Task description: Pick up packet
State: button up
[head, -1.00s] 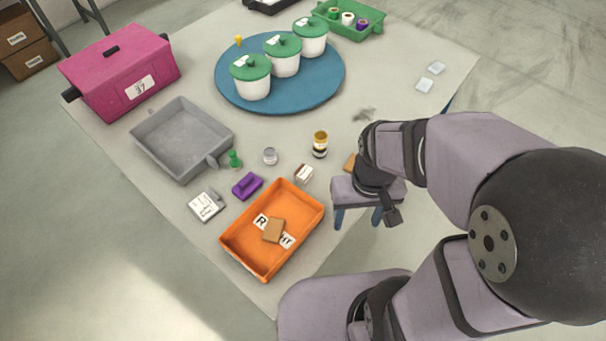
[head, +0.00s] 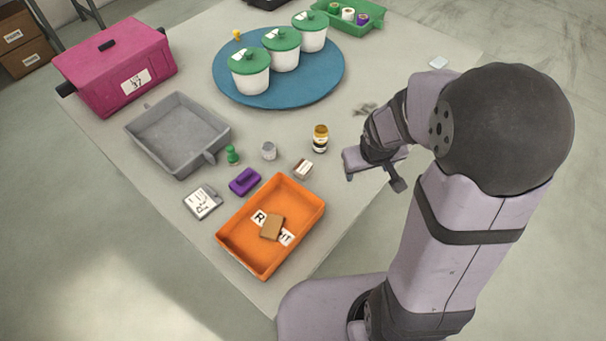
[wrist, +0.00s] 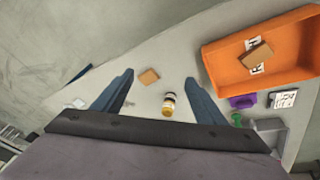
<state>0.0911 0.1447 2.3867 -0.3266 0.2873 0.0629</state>
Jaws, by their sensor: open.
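A small flat brown packet (wrist: 149,76) lies on the grey table in the wrist view, apart from the fingers and seen between their tips, nearer the left one. My gripper (wrist: 159,77) is open and empty. In the head view my gripper (head: 368,163) is over the table's right edge and hides this packet. A second brown packet (head: 271,227) lies in the orange tray (head: 232,250), on its white label; it also shows in the wrist view (wrist: 257,54).
A white-and-brown box (head: 303,169), purple block (head: 244,181), green piece (head: 232,154) and grey tray (head: 140,135) are farther left.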

aim_at(309, 170)
jog(key=w+f+n+t+y+b, duration=0.35)
jog(key=w+f+t+b, duration=0.2)
jog(key=w+f, duration=0.8)
jog(key=a+f+n+y+b, duration=0.1)
jog(key=a+f+y+b, duration=0.1)
jog(key=w+a+f+n+y+b, duration=0.1)
jog(key=a+f+n+y+b, duration=0.1)
jog(key=a+f+y, duration=0.1)
jog(key=w+a+f+n+y+b, duration=0.1)
jog(key=a+f+y+b, duration=0.1)
jog(key=a+f, duration=0.1)
jog(key=shift+a+f+n+g+y, duration=0.1)
jog(key=shift+n+g+y, duration=0.15)
jog(key=shift+n+y, duration=0.1)
jog(key=shift+s+a+f+y, duration=0.1)
jog(key=shift+s+a+y, duration=0.2)
jog(key=shift+s+a, duration=0.05)
jog(key=shift+x, duration=3.6)
jog(key=shift+s+f, duration=0.1)
jog(key=c, duration=1.2)
